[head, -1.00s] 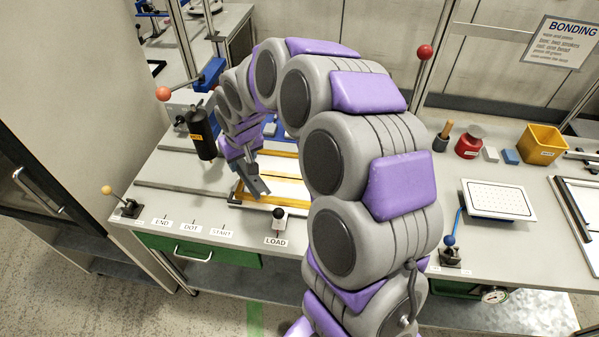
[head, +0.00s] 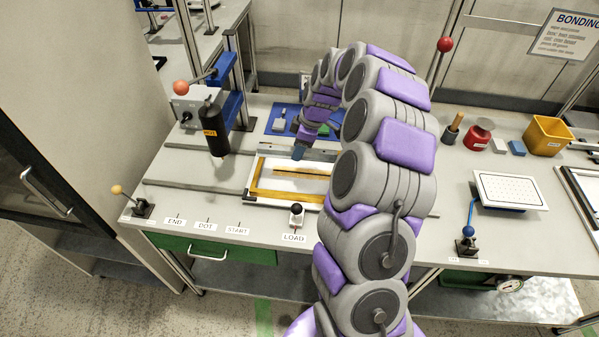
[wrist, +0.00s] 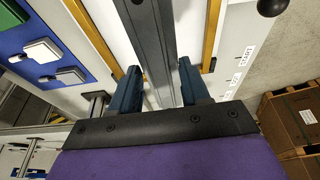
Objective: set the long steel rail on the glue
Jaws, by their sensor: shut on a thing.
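The long steel rail (wrist: 148,45) is a straight grey bar with a groove along it. My gripper (wrist: 158,85) is shut on it, one blue-grey finger on each side. The rail runs away from the fingers above a white bed (head: 285,184) between the long bars of a yellow frame (wrist: 211,35). The frame also shows in the head view (head: 255,182). My gripper is over its back left part there (head: 299,153). I cannot tell whether the rail touches the bed. I cannot make out the glue; the rail and arm cover part of the bed.
A black bottle (head: 213,130) hangs left of the frame. A black-knobbed lever (head: 297,210) stands at its front. A blue board (head: 281,122) with small parts lies behind. A white dotted tray (head: 508,190) and a yellow bin (head: 547,136) are at right.

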